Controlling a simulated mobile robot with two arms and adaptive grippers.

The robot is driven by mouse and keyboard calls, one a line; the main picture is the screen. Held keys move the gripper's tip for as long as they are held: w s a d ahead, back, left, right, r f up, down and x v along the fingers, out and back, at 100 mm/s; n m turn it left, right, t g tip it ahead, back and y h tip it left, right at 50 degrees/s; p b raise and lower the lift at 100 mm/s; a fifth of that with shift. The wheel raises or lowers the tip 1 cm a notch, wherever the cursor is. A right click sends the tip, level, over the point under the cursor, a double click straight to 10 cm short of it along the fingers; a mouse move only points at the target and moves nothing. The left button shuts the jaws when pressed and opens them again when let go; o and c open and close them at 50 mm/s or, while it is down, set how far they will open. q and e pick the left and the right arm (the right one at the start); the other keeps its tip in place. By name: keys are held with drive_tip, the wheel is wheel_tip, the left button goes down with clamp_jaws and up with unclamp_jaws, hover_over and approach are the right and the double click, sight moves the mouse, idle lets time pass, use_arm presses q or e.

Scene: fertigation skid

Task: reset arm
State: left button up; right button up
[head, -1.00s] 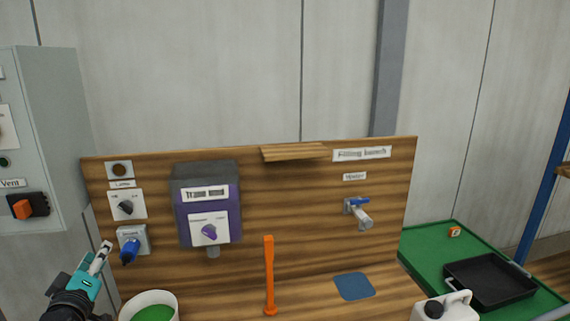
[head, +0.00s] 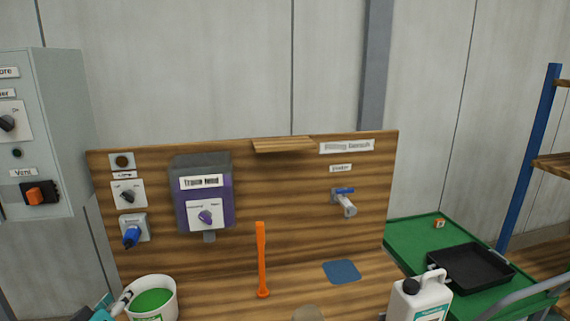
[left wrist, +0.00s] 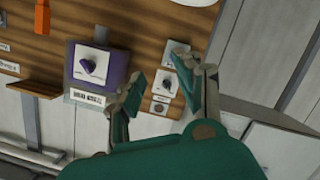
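My left gripper (head: 112,307) is at the bottom left edge of the head view, beside the white bucket, mostly cut off. In the left wrist view my left gripper (left wrist: 168,88) has its two teal and grey fingers spread apart with nothing between them. Beyond them are the purple-fronted dosing box (left wrist: 92,66) and the switches on the wooden panel. My right gripper does not show in either view.
The wooden bench panel (head: 270,195) carries a blue plug (head: 132,236) and a tap (head: 345,202). On the bench are a bucket with green contents (head: 152,299), an orange upright bar (head: 262,260) and a blue mat (head: 341,271). A white canister (head: 420,301) stands front right, near a black tray (head: 470,271).

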use_arm(q)
drive_tip(key=s+d+f+m+g+h, duration=0.2)
drive_tip(key=s+d+f+m+g, duration=0.55)
drive_tip(key=s+f, duration=0.65)
drive_tip(key=s+d+f+m+g, duration=0.1)
drive_tip(key=s+d+f+g, duration=0.2)
drive_tip(key=s, duration=0.5)
drive_tip(key=s+d+f+m+g, duration=0.1)
drive_tip(key=s+d+f+m, duration=0.2)
drive_tip(key=s, duration=0.4)
wheel_tip(320, 180, down, 28)
drive_tip(key=s+d+n+g+b, duration=0.1)
drive_tip(key=b, duration=0.1)
drive_tip(key=s+a+f+g+b, duration=0.1)
drive_tip(key=s+a+f+b, duration=0.1)
drive_tip(key=s+f, duration=1.5)
drive_tip(key=shift+a+f, duration=0.5)
drive_tip(key=shift+f, duration=0.25)
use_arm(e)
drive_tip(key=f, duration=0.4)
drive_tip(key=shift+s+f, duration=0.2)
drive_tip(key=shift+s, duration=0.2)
